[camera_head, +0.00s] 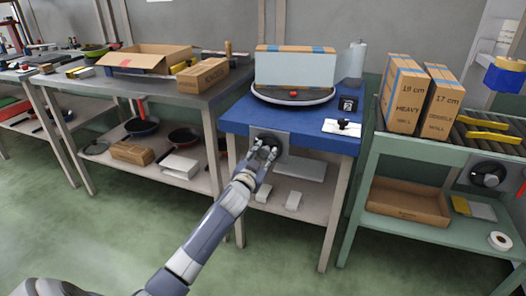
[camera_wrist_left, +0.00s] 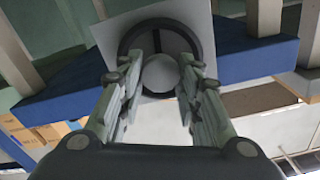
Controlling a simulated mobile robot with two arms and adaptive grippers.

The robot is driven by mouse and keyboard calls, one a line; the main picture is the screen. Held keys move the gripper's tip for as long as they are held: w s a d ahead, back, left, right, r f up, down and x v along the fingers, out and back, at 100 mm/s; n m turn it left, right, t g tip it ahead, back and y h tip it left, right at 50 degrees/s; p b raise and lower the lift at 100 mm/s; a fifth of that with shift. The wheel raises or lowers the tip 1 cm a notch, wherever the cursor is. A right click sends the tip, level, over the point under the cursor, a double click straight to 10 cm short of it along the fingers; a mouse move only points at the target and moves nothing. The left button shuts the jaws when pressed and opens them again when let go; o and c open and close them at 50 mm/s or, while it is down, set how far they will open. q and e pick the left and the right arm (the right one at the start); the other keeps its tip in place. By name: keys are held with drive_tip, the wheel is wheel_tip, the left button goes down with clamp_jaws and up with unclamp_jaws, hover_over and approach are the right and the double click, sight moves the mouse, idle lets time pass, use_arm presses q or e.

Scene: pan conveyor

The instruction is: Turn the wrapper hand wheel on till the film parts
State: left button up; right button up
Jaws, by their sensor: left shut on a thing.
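The hand wheel (camera_head: 270,141) is a dark ring on a grey plate at the front of the blue wrapper table (camera_head: 300,138). The wrist view shows its ring, spoke and pale hub (camera_wrist_left: 160,72). My left gripper (camera_head: 262,158) is shut on the hand wheel; in the wrist view its fingers (camera_wrist_left: 158,95) lie on both sides of the hub. Above, a carton (camera_head: 295,70) with blue tape stands on the round turntable (camera_head: 293,97). Pale film covers most of its front. A film roll (camera_head: 352,62) stands upright behind right. Whether film joins roll and carton is unclear.
A grey bench (camera_head: 205,98) at left bears an open carton (camera_head: 145,58) and a smaller closed box (camera_head: 203,75). A green bench (camera_head: 440,150) at right holds two labelled cartons (camera_head: 404,95). Pans (camera_head: 141,127) lie on the lower left shelf. The floor in front is clear.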

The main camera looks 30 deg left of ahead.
use_arm(q)
drive_tip(key=shift+m, duration=0.3)
drive_tip(key=shift+m+p, duration=0.4)
drive_tip(key=shift+m, duration=0.2)
use_arm(e)
drive_tip(key=shift+s+d+r+g, duration=0.15)
drive_tip(key=shift+s+g, duration=0.05)
drive_tip(key=shift+s, duration=0.2)
drive_tip(key=shift+s+d+r+g, duration=0.1)
drive_tip(key=shift+s+g, duration=0.1)
drive_tip(key=shift+s, duration=0.2)
use_arm(q)
drive_tip(key=o, duration=1)
drive_tip(key=shift+o, duration=0.2)
drive_tip(key=shift+s+d+f, duration=0.1)
drive_tip(key=shift+s+d, duration=0.1)
drive_tip(key=shift+s, duration=0.3)
drive_tip(key=v, duration=1.1)
